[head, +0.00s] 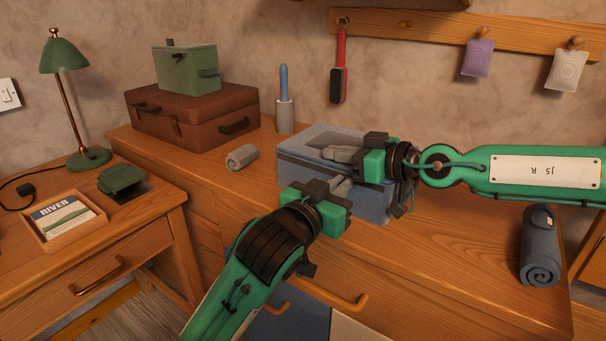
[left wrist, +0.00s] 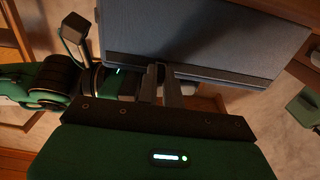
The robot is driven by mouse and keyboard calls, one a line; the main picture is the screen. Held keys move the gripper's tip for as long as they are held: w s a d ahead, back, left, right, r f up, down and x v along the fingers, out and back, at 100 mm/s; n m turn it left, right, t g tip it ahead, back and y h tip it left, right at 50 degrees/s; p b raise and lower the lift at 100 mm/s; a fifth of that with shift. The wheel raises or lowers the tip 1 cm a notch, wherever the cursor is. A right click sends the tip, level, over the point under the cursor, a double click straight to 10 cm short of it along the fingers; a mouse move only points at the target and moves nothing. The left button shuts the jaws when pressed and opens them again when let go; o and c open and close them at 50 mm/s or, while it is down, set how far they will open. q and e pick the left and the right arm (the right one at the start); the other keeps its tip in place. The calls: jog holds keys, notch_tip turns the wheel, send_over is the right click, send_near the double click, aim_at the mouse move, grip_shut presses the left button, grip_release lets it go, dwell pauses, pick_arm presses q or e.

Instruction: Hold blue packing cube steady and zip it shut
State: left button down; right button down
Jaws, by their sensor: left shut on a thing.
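The blue packing cube (head: 295,166) sits on the wooden cabinet top, partly covered by my grippers. A dark seam runs around its upper side; it also shows in the left wrist view (left wrist: 215,42). My left gripper (head: 318,188) is at the cube's front side, its fingers close together at the seam. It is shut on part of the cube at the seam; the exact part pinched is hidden. In the left wrist view its fingers (left wrist: 164,78) meet the cube's edge. My right gripper (head: 338,154) lies over the cube's top from the right; its finger gap is unclear.
A brown suitcase (head: 190,118) carries a green box (head: 186,68). A dark rolled towel (head: 541,248) lies at the right. The cabinet top between cube and towel is clear.

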pick_arm(q)
jog(key=s+d, duration=0.2)
jog(key=d, duration=0.1)
jog(key=s+d, duration=0.1)
jog(key=d, duration=0.1)
jog(key=shift+s+d+f, duration=0.1)
jog(key=shift+s+d, duration=0.1)
jog(key=shift+s, duration=0.15)
jog(key=c, duration=1.6)
grip_release()
jog(key=shift+d, duration=0.1)
jog(key=shift+o, duration=0.3)
jog(key=shift+a, duration=0.2)
jog(key=shift+s+a, duration=0.15)
jog(key=shift+s, duration=0.1)
jog(key=v, duration=1.1)
